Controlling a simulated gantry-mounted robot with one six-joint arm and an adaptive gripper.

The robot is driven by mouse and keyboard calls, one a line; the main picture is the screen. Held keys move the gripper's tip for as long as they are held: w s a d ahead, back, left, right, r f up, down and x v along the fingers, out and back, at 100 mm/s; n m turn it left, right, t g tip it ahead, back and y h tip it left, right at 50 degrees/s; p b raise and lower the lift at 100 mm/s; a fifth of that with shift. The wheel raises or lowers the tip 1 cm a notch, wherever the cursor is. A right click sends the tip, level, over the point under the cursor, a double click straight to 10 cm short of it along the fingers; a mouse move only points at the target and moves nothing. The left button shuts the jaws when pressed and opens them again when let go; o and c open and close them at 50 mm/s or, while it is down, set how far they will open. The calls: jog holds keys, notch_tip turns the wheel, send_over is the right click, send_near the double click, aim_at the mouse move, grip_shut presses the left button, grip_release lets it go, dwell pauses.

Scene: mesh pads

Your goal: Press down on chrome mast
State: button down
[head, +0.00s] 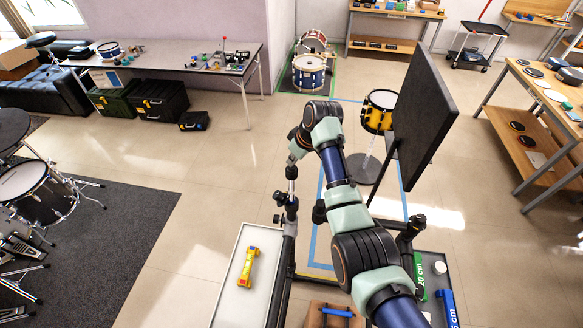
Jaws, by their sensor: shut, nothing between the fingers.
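My arm reaches up from the bottom right, bends over beside the yellow drum and points down. My gripper (291,172) is the small dark part at its end; it looks shut and empty. Directly under it, a slim upright post with a silver section, apparently the chrome mast (291,187), rises in line with it. Black clamps and a dark frame are at the post's foot. The gripper tip and the mast top overlap in the picture, and I cannot tell whether they touch. The fingertips are too small to make out.
A yellow drum (379,111) on a stand and a dark upright panel (422,117) stand right of the gripper. A white tray (228,297) with a yellow level (248,267) lies at the lower left.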

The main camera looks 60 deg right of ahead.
jog(key=shift+f, duration=0.7)
dwell(1.0)
notch_tip(320, 180, up, 8)
jog(key=p, duration=0.6)
jog(key=shift+f, duration=0.4)
